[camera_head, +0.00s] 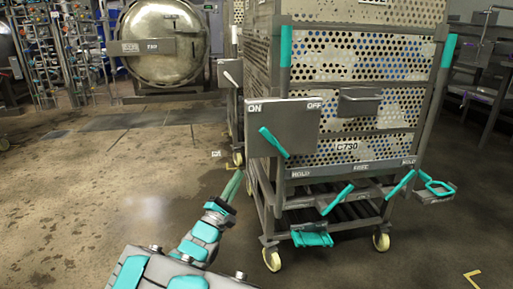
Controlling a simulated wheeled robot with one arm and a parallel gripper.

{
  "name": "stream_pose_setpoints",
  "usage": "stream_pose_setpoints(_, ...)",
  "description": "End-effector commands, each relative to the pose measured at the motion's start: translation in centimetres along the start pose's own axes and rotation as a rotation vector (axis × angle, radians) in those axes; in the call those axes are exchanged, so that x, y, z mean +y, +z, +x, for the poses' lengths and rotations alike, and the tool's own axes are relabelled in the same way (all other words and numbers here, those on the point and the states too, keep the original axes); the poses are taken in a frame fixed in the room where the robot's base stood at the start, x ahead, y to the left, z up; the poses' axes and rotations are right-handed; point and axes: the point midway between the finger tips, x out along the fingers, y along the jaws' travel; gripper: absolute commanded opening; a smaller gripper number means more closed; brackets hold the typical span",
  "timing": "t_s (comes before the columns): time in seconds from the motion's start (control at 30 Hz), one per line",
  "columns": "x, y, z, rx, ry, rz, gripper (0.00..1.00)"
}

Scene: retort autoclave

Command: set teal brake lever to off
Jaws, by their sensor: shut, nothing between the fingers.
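A teal lever (273,142) is on the grey plate (300,122) at the cart's near left corner. The plate is marked ON at its upper left and OFF at its upper right. The lever slants, with its upper end leaning left towards ON and its lower end to the right, near the plate's lower edge. My gripper (236,177) is shut and empty, below and left of the plate and apart from the lever. Its fingers are thin and partly blurred against the floor.
The perforated cart (362,75) stands on yellow-white wheels. Below the plate are teal levers (338,199) (400,184) by HOLD and FREE marks, a teal loop (437,187) and a teal pedal (311,238). A round vessel (165,20) stands behind. Floor at left is clear.

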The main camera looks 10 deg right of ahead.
Motion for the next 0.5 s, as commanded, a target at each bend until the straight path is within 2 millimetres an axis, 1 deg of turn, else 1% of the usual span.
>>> stream_pose_setpoints(0.1, -0.1, 0.3, 2.1, -0.006, -0.005, -0.001, 0.00)
stream_pose_setpoints(0.4, 0.0, 0.3, 8.0, -0.007, -0.005, 0.002, 0.00)
stream_pose_setpoints(0.5, 0.0, 0.7, 9.6, -0.007, -0.004, 0.000, 0.00)
